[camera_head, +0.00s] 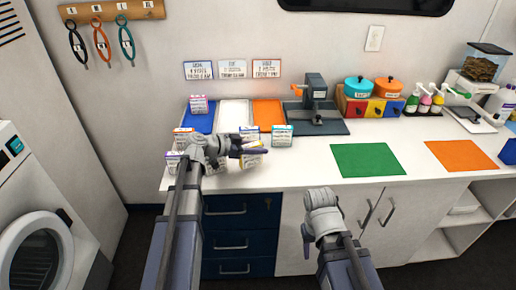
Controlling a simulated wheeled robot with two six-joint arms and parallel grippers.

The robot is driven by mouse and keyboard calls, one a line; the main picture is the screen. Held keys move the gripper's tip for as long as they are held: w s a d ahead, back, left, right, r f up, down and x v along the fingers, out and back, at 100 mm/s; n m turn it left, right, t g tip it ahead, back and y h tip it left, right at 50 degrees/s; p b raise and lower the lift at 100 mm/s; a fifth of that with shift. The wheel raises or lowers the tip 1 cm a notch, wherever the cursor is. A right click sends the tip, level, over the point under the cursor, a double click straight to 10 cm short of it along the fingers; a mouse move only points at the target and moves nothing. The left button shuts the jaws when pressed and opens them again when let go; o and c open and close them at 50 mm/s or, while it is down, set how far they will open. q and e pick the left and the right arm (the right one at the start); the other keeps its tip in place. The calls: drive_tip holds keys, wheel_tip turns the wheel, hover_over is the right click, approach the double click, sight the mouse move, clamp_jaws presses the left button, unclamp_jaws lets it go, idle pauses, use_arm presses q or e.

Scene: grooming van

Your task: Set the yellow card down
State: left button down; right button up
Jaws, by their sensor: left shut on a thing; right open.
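My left gripper (256,151) is over the left part of the white counter, shut on the yellow card (250,161). The card is tilted and partly hidden by the fingers. I cannot tell whether its lower edge touches the counter. Other small printed cards stand around it: a teal-edged card (282,136) to the right, another card (249,132) behind, and more to the left, partly behind my arm. My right gripper (306,241) is open and empty, low in front of the cabinet doors.
Blue (197,122), white (234,115) and orange (268,114) mats lie behind the cards; a pink-topped card (199,104) stands on the blue one. A dark press (316,108) is to their right. A green mat (367,160) and right-hand orange mat (462,155) are bare.

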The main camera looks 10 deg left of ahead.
use_arm(q)
drive_tip(key=shift+f+b, duration=0.4)
drive_tip(key=shift+f, duration=0.3)
drive_tip(key=shift+f+b, duration=0.65)
drive_tip(key=c, duration=0.5)
unclamp_jaws()
drive_tip(key=shift+s, duration=0.1)
drive_tip(key=p+v, duration=0.3)
drive_tip(key=v, duration=0.3)
drive_tip(key=shift+s+a+r, duration=0.1)
drive_tip(key=shift+a+r, duration=0.1)
drive_tip(key=shift+s+a+r, duration=0.15)
drive_tip(key=shift+s+a, duration=0.2)
drive_tip(key=shift+a, duration=0.1)
